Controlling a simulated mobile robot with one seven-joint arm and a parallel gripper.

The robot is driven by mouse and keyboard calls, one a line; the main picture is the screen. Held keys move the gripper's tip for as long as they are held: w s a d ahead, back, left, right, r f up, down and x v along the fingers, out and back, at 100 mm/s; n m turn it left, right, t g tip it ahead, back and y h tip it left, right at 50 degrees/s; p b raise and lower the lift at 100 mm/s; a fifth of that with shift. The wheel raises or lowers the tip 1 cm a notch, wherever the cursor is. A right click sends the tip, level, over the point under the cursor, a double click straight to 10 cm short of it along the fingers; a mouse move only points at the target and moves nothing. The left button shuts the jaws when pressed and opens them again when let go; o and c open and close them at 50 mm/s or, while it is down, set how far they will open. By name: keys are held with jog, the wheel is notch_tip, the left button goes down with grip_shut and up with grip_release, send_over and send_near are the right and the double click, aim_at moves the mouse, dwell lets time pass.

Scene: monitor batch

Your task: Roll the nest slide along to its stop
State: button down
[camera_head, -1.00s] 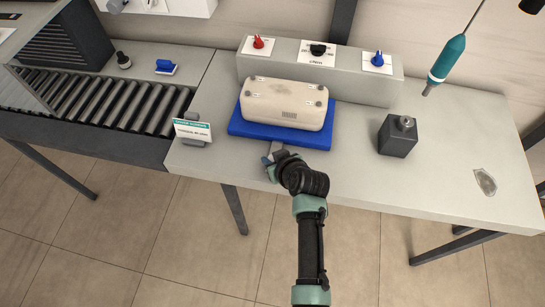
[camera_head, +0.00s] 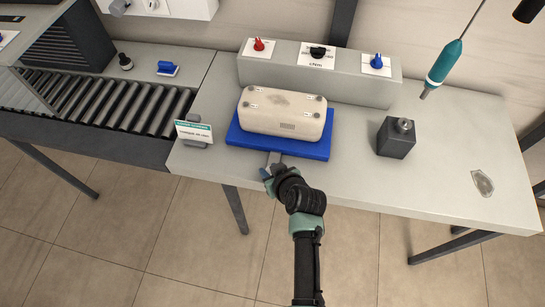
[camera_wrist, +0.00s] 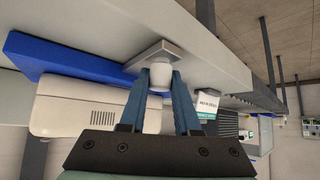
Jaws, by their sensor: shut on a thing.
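The nest slide is a blue plate (camera_head: 313,148) on the grey bench, with a pale monitor housing (camera_head: 283,113) lying on it. In the wrist view the blue plate (camera_wrist: 75,62) and the housing (camera_wrist: 90,113) show at the left. A grey bracket (camera_wrist: 153,55) with a white round knob (camera_wrist: 159,82) sticks out at the plate's front edge. My gripper (camera_head: 269,168) is at the bench's front edge, just in front of the plate. In the wrist view my gripper (camera_wrist: 159,84) has its blue fingers shut on the knob, one on each side.
A console (camera_head: 225,68) with red, black and blue knobs stands behind the plate. A small sign (camera_head: 193,132) stands left, beside a roller conveyor (camera_head: 120,105). A dark block (camera_head: 396,140) stands right, under a hanging teal tool (camera_head: 444,63). The bench between plate and block is clear.

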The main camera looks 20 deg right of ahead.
jog(key=s+a, duration=0.2)
jog(key=shift+s+f+p, duration=0.15)
jog(key=shift+s+p, duration=0.15)
jog(key=shift+p, duration=0.05)
jog(key=c, duration=0.6)
grip_release()
jog(key=shift+s, duration=0.15)
jog(key=shift+d+r, duration=0.1)
jog(key=shift+r, duration=0.1)
jog(key=v, duration=1.2)
jog(key=shift+s+r, duration=0.25)
jog(key=shift+s, duration=0.05)
jog(key=shift+w, duration=0.1)
